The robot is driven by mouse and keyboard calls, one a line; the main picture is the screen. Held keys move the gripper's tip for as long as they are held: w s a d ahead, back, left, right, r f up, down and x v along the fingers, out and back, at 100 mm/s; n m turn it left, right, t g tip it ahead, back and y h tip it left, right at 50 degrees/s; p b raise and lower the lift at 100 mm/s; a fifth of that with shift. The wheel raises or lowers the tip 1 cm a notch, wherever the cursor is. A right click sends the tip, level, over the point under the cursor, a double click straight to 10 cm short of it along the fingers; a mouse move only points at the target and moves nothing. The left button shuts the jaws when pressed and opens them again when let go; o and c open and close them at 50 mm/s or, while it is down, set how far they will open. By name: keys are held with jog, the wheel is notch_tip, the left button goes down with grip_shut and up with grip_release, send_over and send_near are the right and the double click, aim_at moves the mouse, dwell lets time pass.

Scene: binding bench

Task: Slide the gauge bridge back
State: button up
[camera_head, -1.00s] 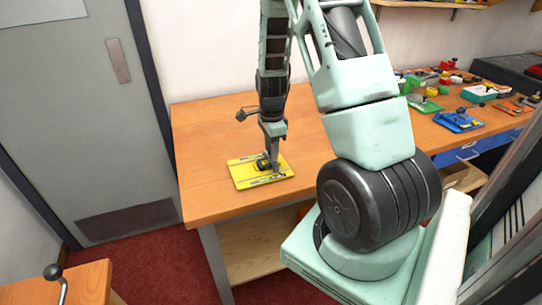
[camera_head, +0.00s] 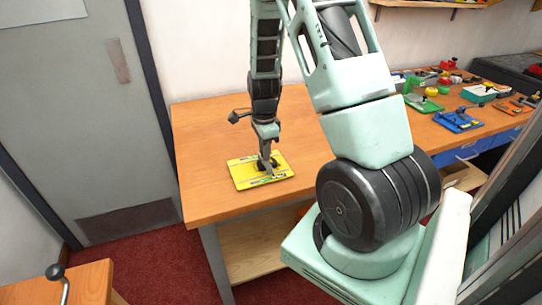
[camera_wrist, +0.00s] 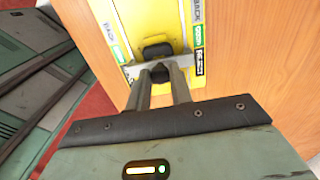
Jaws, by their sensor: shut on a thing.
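A yellow board (camera_head: 245,178) lies flat on the wooden bench. In the wrist view the yellow board (camera_wrist: 168,18) has printed strips along both sides, with the word BACK and green labels. The gauge bridge (camera_wrist: 184,61) is a grey bar lying across the board, with black parts at its middle. My gripper (camera_wrist: 160,78) is shut on a black knob at the bridge's middle. In the head view my gripper (camera_head: 264,160) reaches down over the board and hides most of the bridge.
Farther right stand a green fixture (camera_head: 424,104), a blue fixture (camera_head: 459,121) and other small coloured items. A grey door (camera_head: 75,110) is at the left.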

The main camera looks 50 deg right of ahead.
jog(key=shift+w+a+p, duration=0.25)
jog(key=shift+w+a, duration=0.25)
jog(key=shift+a, duration=0.25)
jog(key=shift+w+a+p, duration=0.3)
jog(key=shift+w+a, duration=0.15)
jog(key=shift+a, duration=0.35)
jog(key=shift+w+a+p, duration=0.25)
jog(key=shift+w+a, duration=0.25)
jog(key=shift+a, duration=0.25)
jog(key=o, duration=0.4)
notch_tip(320, 180, up, 10)
jog(key=p, duration=0.9)
